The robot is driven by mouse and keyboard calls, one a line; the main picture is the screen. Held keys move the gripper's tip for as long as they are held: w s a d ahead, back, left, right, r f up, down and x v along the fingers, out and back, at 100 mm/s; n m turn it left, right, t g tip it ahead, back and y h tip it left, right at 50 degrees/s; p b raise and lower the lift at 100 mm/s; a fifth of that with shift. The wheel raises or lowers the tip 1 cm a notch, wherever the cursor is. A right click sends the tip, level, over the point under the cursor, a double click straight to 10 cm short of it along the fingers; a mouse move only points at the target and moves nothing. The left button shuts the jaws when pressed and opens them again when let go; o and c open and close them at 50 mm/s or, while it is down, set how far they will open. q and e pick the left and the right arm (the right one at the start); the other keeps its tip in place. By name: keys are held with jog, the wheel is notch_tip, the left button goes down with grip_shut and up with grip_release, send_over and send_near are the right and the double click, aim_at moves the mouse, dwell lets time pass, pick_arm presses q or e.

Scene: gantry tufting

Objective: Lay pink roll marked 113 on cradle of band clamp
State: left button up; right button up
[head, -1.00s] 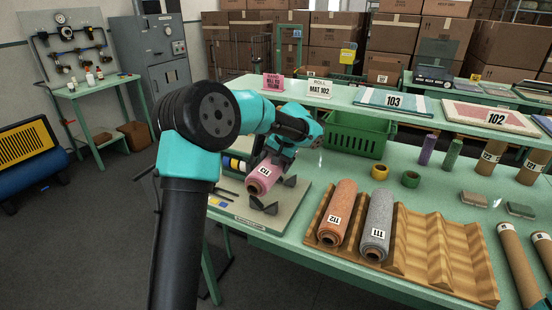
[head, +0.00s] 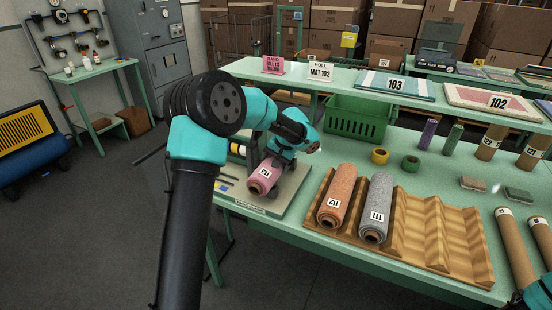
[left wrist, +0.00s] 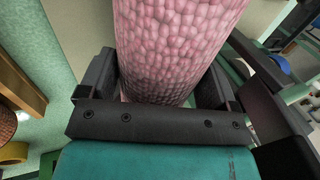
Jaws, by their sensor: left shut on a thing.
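The pink roll marked 113 (head: 264,178) is held in my left gripper (head: 279,160), which is shut around it. Its knobbly pink surface (left wrist: 170,45) fills the space between the fingers in the left wrist view. In the head view the roll lies over the band clamp's board (head: 246,206), its labelled end toward the camera. The dark cradle blocks are mostly hidden under the roll and gripper, so I cannot tell whether the roll touches them. A bit of my right arm shows at the bottom right corner; its fingers are out of view.
A wavy wooden rack (head: 440,235) to the right holds an orange roll (head: 337,194) and a grey roll (head: 377,205); its right grooves are empty. A green crate (head: 357,118) stands behind. Yellow tape (head: 380,156) and green tape (head: 411,163) lie near.

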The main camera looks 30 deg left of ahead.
pick_arm(q)
jog(key=shift+f, duration=0.1)
jog(key=o, duration=0.9)
jog(key=shift+c, duration=0.2)
jog(key=v, duration=1.7)
jog(key=shift+r, duration=0.2)
jog(key=shift+d, duration=0.1)
